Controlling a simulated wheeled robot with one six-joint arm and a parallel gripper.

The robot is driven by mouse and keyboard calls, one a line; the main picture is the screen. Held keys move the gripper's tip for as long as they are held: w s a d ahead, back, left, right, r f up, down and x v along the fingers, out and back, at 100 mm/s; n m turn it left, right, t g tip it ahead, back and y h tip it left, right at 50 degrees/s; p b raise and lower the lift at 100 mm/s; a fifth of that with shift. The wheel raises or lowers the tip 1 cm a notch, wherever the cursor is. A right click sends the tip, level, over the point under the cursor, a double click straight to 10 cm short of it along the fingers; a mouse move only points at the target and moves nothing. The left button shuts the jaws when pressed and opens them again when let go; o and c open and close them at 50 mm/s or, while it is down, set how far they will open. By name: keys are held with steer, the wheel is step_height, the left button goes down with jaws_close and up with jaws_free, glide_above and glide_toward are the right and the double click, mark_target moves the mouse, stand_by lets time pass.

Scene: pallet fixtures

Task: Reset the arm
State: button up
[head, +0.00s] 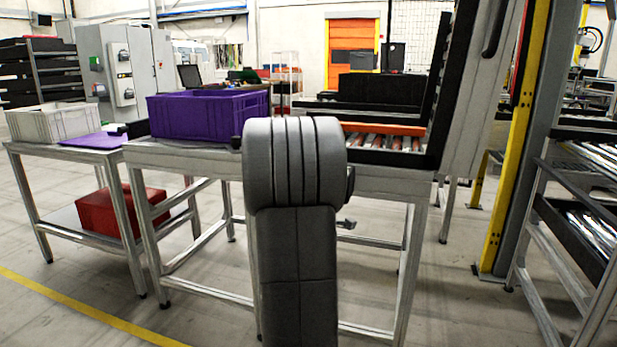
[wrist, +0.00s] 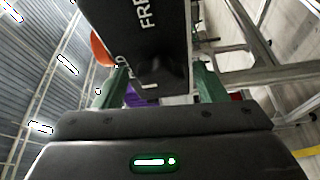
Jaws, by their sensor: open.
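My arm rises in the centre of the head view, in front of the worktable (head: 190,155). My gripper is hidden or out of frame there. In the wrist view my gripper (wrist: 160,75) shows two green fingers set well apart, so it is open. A dark block with white lettering fills the space above and between the fingers; I cannot tell whether it is part of me. No held object can be made out. A patch of purple (wrist: 134,98) shows beyond the fingers.
A purple crate (head: 205,115) stands on the worktable, left of my arm. Rollers with an orange bar (head: 385,129) lie right of it. A side table (head: 60,150) holds a white crate (head: 48,121); a red box (head: 120,210) sits below. A yellow post (head: 515,140) stands at right.

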steer(key=m+t+h+p, duration=0.1)
steer(key=m+h, duration=0.1)
steer(key=m, duration=0.5)
steer(key=m+t+h, duration=0.1)
steer(key=m+h, duration=0.2)
steer(key=m, duration=0.4)
steer(key=m+h+p, duration=0.1)
steer(key=m+h, duration=0.2)
steer(key=m, duration=0.4)
steer(key=shift+w+a+f+t+p, duration=0.1)
steer(key=shift+a+f+t+p, duration=0.2)
steer(key=shift+a+f+t, duration=0.1)
